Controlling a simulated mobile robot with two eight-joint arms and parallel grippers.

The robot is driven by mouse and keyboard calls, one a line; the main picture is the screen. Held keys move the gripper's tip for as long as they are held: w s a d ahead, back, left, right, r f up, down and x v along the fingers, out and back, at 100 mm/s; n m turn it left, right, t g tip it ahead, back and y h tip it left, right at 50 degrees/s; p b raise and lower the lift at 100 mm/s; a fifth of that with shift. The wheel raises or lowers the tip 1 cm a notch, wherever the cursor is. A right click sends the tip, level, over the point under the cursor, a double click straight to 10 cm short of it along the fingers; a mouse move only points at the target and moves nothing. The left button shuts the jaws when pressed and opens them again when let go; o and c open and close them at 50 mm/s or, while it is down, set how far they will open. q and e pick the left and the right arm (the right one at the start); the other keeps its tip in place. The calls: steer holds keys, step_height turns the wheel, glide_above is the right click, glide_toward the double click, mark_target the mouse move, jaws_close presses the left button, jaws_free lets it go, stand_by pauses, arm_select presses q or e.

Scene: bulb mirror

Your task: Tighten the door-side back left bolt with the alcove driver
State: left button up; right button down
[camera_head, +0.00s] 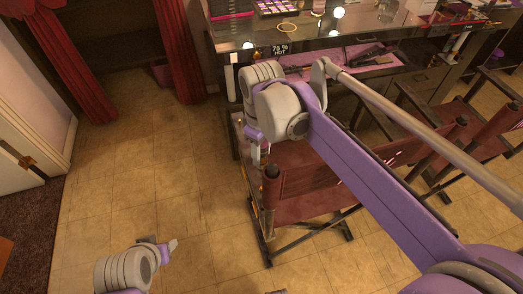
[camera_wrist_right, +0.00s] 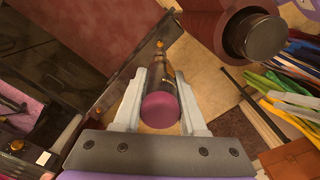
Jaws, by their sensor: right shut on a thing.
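My right gripper (camera_wrist_right: 162,105) is shut on a driver (camera_wrist_right: 160,108) with a round magenta handle end and a dark shaft. The shaft points away from the wrist, towards a small orange bolt-like piece (camera_wrist_right: 158,44) at a grey bar (camera_wrist_right: 112,88). I cannot tell if tip and bolt touch. In the head view the right gripper (camera_head: 257,153) points down beside the back of the nearest dark red folding chair (camera_head: 315,172); the driver there is mostly hidden. My left gripper (camera_head: 172,244) hangs over the floor at lower left; its finger state is unclear.
A dark counter (camera_head: 235,45) with lit bulbs and make-up stands behind the chair. More red chairs (camera_head: 440,150) stand to the right. Red curtains (camera_head: 70,55) and a white door (camera_head: 25,130) are at left. The tiled floor (camera_head: 150,190) between is clear.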

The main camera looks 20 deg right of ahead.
mark_target(262, 170)
steer(key=shift+f+b, duration=1.75)
steer(key=shift+f, duration=1.4)
steer(key=shift+r, duration=0.2)
steer(key=shift+f, duration=0.15)
steer(key=shift+f, duration=0.6)
steer(key=shift+s+f, duration=0.1)
steer(key=shift+f, duration=0.4)
steer(key=shift+r+p, duration=0.15)
steer(key=shift+p, duration=0.2)
stand_by(0.4)
